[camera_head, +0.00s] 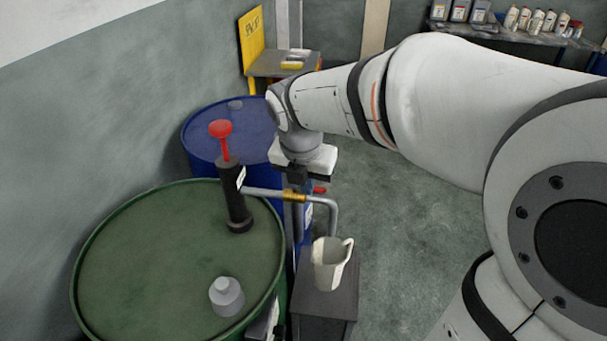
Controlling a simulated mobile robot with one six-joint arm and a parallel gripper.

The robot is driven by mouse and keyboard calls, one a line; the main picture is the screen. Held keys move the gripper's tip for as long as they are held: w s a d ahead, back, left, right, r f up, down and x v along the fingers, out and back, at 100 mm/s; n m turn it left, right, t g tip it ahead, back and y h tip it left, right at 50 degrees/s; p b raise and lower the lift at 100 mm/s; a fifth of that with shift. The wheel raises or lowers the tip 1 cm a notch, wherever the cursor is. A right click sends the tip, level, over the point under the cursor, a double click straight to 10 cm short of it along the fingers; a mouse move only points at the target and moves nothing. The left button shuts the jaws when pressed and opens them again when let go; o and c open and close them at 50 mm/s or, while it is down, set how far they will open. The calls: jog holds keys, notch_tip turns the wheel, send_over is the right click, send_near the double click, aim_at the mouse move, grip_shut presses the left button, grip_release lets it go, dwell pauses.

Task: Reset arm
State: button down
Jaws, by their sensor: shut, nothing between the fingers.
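My arm reaches in from the right, and my gripper (297,174) points down below the white wrist, beyond the pump's pipe. It is shut and holds nothing; its fingertips are hard to make out. A black hand pump (235,200) with a red handle (222,130) stands on the green drum (150,255). Its grey outlet pipe (262,192) with a brass fitting runs right and bends down over a pale jug (329,265). The jug stands upright on a dark stand (325,305), apart from my gripper.
A grey cap (226,296) sits on the green drum. A blue drum (210,125) stands behind it, partly hidden by my wrist. A small table (265,66) with a yellow sign (251,40) is at the back. A shelf (500,35) holds several bottles. Open floor lies right of the stand.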

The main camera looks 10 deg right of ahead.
jog(key=s+d+m, duration=0.2)
jog(key=s+m, duration=0.2)
jog(key=m, duration=0.6)
jog(key=s+d+f+m+y, duration=0.1)
jog(key=s+m, duration=0.4)
jog(key=m, duration=0.5)
jog(key=s+d+f+m, duration=0.1)
jog(key=s+d+m, duration=0.2)
jog(key=m, duration=0.7)
jog(key=shift+s+d+t, duration=0.25)
jog(key=shift+s+t, duration=0.15)
jog(key=shift+s, duration=0.35)
